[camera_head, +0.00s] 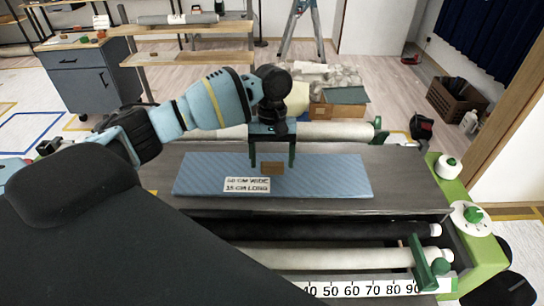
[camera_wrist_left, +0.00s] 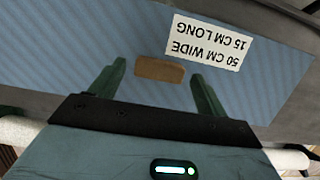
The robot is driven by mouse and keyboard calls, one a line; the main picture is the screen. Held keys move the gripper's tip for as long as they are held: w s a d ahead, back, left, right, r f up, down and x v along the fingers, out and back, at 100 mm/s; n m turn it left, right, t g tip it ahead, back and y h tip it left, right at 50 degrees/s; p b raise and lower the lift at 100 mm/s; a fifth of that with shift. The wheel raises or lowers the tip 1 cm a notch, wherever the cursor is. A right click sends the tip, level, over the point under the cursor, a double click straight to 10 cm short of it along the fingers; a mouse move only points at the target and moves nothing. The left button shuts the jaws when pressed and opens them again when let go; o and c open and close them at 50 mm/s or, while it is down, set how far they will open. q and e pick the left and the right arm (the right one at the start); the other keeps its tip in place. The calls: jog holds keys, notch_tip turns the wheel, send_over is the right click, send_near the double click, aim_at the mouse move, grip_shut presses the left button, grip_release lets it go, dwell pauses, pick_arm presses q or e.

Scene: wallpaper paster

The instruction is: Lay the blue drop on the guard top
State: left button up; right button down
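The blue drop (camera_head: 330,178) is a flat, pale blue striped sheet. It lies across the dark grey guard top (camera_head: 408,178) of the paster, and a white label (camera_head: 247,184) on it reads 50 cm wide, 15 cm long. A small brown tab (camera_head: 273,169) is on the drop near its middle. My left gripper (camera_head: 272,163) points down over the drop, fingers apart, one on each side of the tab. In the left wrist view the tab (camera_wrist_left: 160,70) shows between the fingertips with gaps on both sides. I cannot tell whether the fingertips touch the sheet. My right gripper is not in view.
Rollers (camera_head: 340,257) and a numbered scale (camera_head: 370,289) run along the paster's front. Its green end (camera_head: 477,250) with white knobs is at the right. A pale roll (camera_head: 335,131) lies behind the guard top. A blue-grey cabinet (camera_head: 90,75) stands at the back left.

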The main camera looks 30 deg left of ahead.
pick_arm(q)
jog(key=d+v, duration=0.1)
jog(key=v, duration=0.6)
jog(key=shift+a+r, duration=0.35)
jog(key=shift+a, duration=0.2)
jog(key=shift+f, duration=0.1)
